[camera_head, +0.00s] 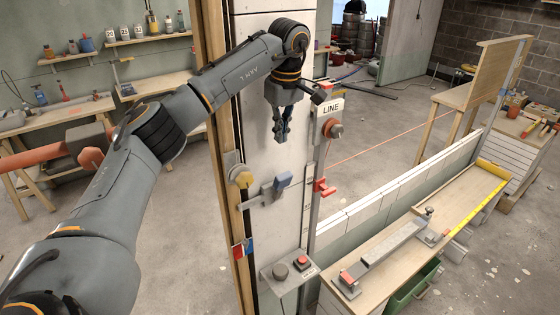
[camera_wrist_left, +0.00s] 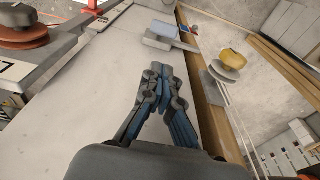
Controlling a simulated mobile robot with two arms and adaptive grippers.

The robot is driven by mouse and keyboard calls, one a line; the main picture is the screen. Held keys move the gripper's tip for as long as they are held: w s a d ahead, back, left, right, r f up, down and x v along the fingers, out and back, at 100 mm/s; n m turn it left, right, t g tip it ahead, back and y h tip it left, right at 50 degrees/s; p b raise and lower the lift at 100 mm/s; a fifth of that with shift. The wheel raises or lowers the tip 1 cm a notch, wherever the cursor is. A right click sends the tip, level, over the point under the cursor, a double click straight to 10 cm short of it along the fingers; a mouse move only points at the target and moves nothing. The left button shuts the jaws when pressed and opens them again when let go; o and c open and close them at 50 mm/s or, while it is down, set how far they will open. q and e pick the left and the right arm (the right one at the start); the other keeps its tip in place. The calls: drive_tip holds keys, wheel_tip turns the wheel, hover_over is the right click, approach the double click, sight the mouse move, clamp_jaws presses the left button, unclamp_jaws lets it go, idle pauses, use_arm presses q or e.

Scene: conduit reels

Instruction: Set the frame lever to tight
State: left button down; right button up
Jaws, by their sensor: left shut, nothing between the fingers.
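A grey lever with a blue end (camera_head: 283,180) sticks out from the wooden and white post, and it also shows in the left wrist view (camera_wrist_left: 165,31). I take it for the frame lever; its setting cannot be read. My left gripper (camera_head: 281,136) is shut and empty, pointing down in front of the white panel, above and apart from the blue end. My right gripper is out of view.
A LINE sign (camera_head: 330,107) and a red knob (camera_head: 334,129) stand on a thin pole right of the gripper. A red handle (camera_head: 325,187) is lower on it. A button box (camera_head: 291,269) juts out below. A bench (camera_head: 460,205) lies to the right.

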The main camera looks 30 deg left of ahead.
use_arm(q)
drive_tip(key=p, duration=0.3)
hover_over(280, 187)
drive_tip(key=w+a, duration=0.2)
drive_tip(key=f, duration=0.9)
drive_tip(key=shift+w+d+f, duration=0.1)
drive_tip(key=shift+w, duration=0.1)
drive_tip(key=shift+f, duration=0.4)
drive_tip(key=shift+f, duration=0.1)
